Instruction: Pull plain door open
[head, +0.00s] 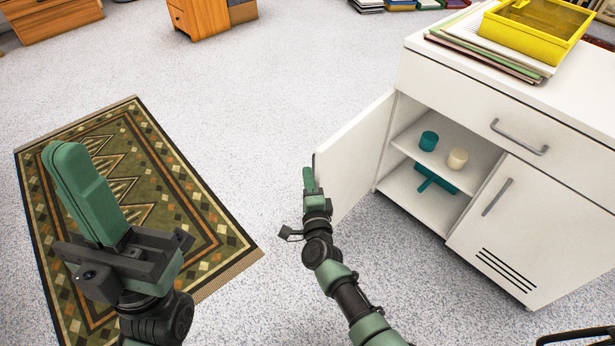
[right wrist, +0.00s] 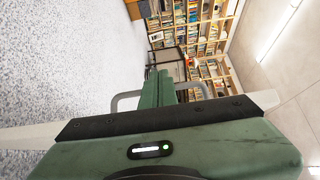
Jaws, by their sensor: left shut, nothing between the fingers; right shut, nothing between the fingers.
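The white cabinet's plain door (head: 355,160) is at the left of the cabinet front and stands wide open, swung out toward the left. My right gripper (head: 309,176) is shut and empty at the door's free edge, on its outer side. In the right wrist view its closed fingers (right wrist: 158,85) cross a grey bar handle (right wrist: 125,101), which shows on both sides of them. I cannot tell whether they touch it. My left gripper (head: 68,158) is shut and empty, raised over the rug, far from the door.
The vented door (head: 520,225) beside it and the drawer (head: 500,105) above are shut. A teal cup (head: 428,141), a cream cup (head: 457,159) and a teal object (head: 436,180) are inside. A yellow tray (head: 535,30) is on top. Speckled floor left of the door is clear around the patterned rug (head: 190,235).

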